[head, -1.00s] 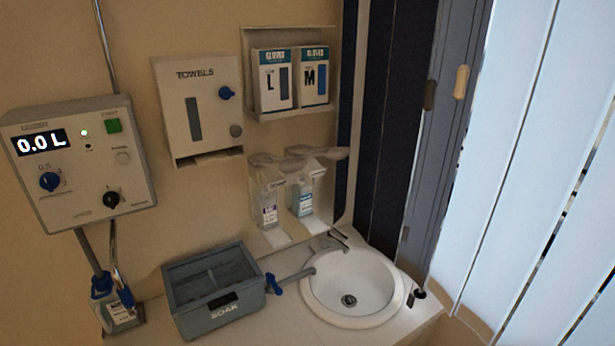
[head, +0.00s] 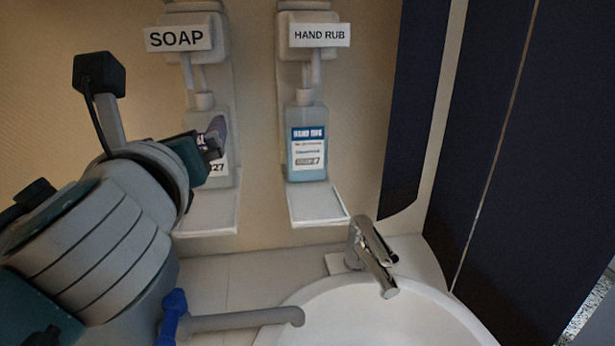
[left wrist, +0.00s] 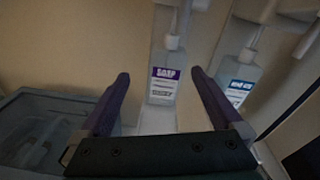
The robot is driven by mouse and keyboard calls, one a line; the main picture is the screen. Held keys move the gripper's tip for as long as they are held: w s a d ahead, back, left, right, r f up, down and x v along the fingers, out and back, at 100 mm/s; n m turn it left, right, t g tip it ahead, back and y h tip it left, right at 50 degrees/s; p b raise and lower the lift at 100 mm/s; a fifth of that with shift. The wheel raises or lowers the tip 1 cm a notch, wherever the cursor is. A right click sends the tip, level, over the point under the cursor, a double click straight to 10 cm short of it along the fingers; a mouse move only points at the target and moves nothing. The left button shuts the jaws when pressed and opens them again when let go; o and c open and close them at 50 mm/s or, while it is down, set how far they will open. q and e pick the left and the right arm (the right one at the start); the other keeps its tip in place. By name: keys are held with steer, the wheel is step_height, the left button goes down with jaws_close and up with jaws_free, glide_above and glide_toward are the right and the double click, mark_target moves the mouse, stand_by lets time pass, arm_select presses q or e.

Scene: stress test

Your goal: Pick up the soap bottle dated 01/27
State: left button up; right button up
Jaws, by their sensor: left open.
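The soap bottle (head: 222,172) stands upright on a small shelf under the dispenser marked SOAP (head: 179,38). The bottle appears beyond the fingertips, not gripped. My right gripper is not in view.
A hand rub bottle (head: 307,150) stands on its own shelf (head: 317,203) to the right. Below are a chrome tap (head: 370,255), a white sink (head: 390,318) and a grey pipe with a blue valve (head: 173,312). The grey soak tub (left wrist: 40,125) is left in the wrist view.

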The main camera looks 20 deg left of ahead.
mark_target(205, 124)
arm_select(q)
steer(key=w+m, duration=0.1)
steer(key=w, duration=0.1)
steer(key=w+a+m, duration=0.1)
steer(key=w+a+f+m+t+b, duration=0.1)
steer(key=w, duration=0.1)
steer(key=shift+w+a+f, duration=0.1)
steer(key=shift+w+a, duration=0.15)
steer(key=shift+w, duration=0.1)
steer(key=shift+x, duration=2.75)
steer(key=shift+w+d, duration=0.1)
steer(key=shift+d, duration=0.05)
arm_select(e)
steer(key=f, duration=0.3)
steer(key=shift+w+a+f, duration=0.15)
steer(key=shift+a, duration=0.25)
arm_select(q)
steer(key=shift+c, duration=0.4)
steer(key=c, duration=1)
